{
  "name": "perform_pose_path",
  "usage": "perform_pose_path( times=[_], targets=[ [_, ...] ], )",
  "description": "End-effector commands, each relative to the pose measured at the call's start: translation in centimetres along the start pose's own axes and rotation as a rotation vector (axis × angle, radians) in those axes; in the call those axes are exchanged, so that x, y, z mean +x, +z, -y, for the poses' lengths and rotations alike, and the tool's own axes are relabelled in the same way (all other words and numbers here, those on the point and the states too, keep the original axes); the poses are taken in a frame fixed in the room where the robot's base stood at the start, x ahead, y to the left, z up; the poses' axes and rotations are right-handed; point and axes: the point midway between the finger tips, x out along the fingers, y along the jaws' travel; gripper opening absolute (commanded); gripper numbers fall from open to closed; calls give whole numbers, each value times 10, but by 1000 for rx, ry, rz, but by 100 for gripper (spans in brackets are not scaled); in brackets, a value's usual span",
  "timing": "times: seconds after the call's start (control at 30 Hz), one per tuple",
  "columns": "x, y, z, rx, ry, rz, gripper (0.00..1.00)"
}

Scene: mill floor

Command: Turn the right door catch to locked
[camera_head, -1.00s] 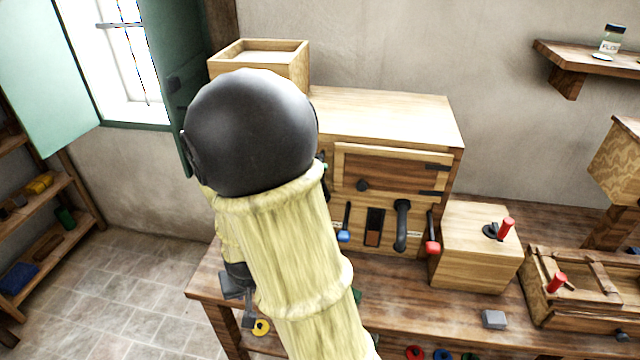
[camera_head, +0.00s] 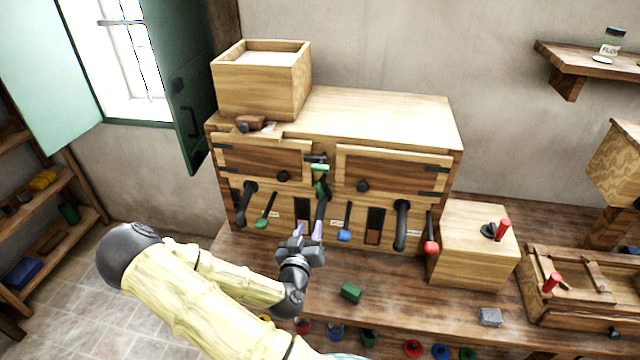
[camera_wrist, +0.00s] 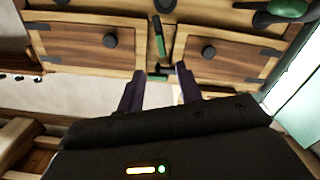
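A wooden cabinet (camera_head: 385,110) stands on the bench with a left door (camera_head: 250,160) and a right door (camera_head: 400,175). Both doors look shut. Between them is a small dark catch piece (camera_head: 316,158) with an upright green handle (camera_head: 320,188) below it. The wrist view looks upside down; there the green handle (camera_wrist: 158,38) and dark piece (camera_wrist: 160,72) lie between the doors. I cannot tell which piece belongs to which door. My gripper (camera_head: 308,232) is open and empty, in front of and below the green handle, apart from it. Its two fingers also show in the wrist view (camera_wrist: 160,92).
Black curved handles (camera_head: 402,225) and coloured levers, blue (camera_head: 344,235), red (camera_head: 431,247) and green (camera_head: 262,224), stick out below the doors. A green block (camera_head: 351,292) lies on the bench. A wooden box (camera_head: 475,245) with a red-handled crank stands at right.

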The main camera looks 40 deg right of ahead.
Motion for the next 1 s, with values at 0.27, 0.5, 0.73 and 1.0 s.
perform_pose_path(
  times=[0.27, 0.5, 0.73, 1.0],
  targets=[
    [0, -7, 0, -12, -6, -47, 35],
    [4, -8, 0, -11, -5, -45, 35],
    [32, -11, -2, -12, -4, -45, 35],
    [78, -14, -1, -12, -6, -45, 35]
  ],
)
